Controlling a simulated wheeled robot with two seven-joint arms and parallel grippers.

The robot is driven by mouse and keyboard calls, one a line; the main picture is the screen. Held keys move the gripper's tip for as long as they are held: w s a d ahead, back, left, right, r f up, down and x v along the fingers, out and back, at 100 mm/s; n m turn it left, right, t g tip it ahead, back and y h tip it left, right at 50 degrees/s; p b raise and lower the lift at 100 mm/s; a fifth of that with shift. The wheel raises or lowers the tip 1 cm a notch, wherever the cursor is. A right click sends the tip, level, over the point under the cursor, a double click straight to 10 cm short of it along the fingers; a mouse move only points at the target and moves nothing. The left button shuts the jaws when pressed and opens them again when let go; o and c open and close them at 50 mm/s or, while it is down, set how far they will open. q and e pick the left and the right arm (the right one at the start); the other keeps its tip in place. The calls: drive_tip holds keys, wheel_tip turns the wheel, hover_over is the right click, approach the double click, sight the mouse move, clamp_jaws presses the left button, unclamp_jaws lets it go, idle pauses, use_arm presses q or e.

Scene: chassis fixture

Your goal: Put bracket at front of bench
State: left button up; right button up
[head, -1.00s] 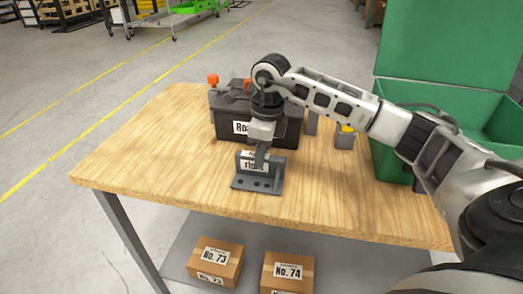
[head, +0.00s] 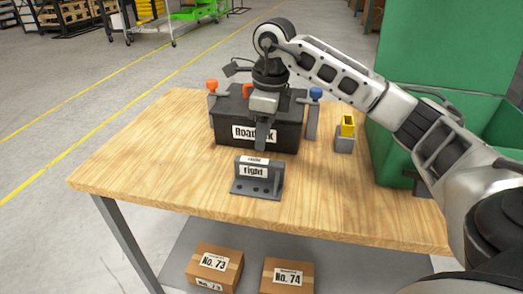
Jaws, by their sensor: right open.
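The bracket (head: 257,188) is a dark grey piece with a flat, holed foot and an upright wall, with a white label reading "right". It stands upright on the wooden bench (head: 150,150), near the front edge. My right gripper (head: 261,145) is open and empty, pointing down above and just behind the bracket, apart from it. It hides part of the label on the black battery-like box (head: 285,138) behind. My left gripper is not in view.
The black box has orange and blue caps. A small grey block with a yellow top (head: 346,130) stands to its right. A green bin (head: 390,150) stands at the bench's right. Cartons (head: 216,265) lie on the lower shelf. The bench's left side is clear.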

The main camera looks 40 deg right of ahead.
wheel_tip(320, 180, up, 5)
drive_tip(key=s+a+f+n+g+y, duration=0.1)
drive_tip(key=a+f+y, duration=0.25)
drive_tip(key=a, duration=0.35)
drive_tip(key=s+a+f+y, duration=0.1)
drive_tip(key=a+f+y, duration=0.25)
drive_tip(key=a, duration=0.45)
drive_tip(key=s+a+r+m+t+y, duration=0.1)
drive_tip(key=s+a+m+y, duration=0.15)
drive_tip(key=a+y, duration=0.4)
drive_tip(key=s+a+r+m+t+y, duration=0.1)
drive_tip(key=s+a+m+y, duration=0.1)
drive_tip(key=a+m+y, duration=0.45)
drive_tip(key=w+d+f+m+t+h, duration=0.15)
drive_tip(key=f+m+t+h, duration=0.3)
drive_tip(key=m+t, duration=0.5)
drive_tip(key=w+d+f+m+t+h, duration=0.1)
drive_tip(key=d+f+m+t+h, duration=0.4)
drive_tip(key=m, duration=0.7)
drive_tip(key=s+d+f+m+g+h, duration=0.1)
drive_tip(key=s+f+m+g+h, duration=0.2)
drive_tip(key=s+f+m, duration=0.3)
drive_tip(key=s+d+f+m+g+h, duration=0.1)
drive_tip(key=s+f+m+g+h, duration=0.2)
drive_tip(key=f, duration=0.8)
drive_tip(key=s+m+h, duration=0.2)
drive_tip(key=s+m, duration=0.1)
drive_tip(key=s, duration=0.1)
drive_tip(key=shift+d, duration=0.2)
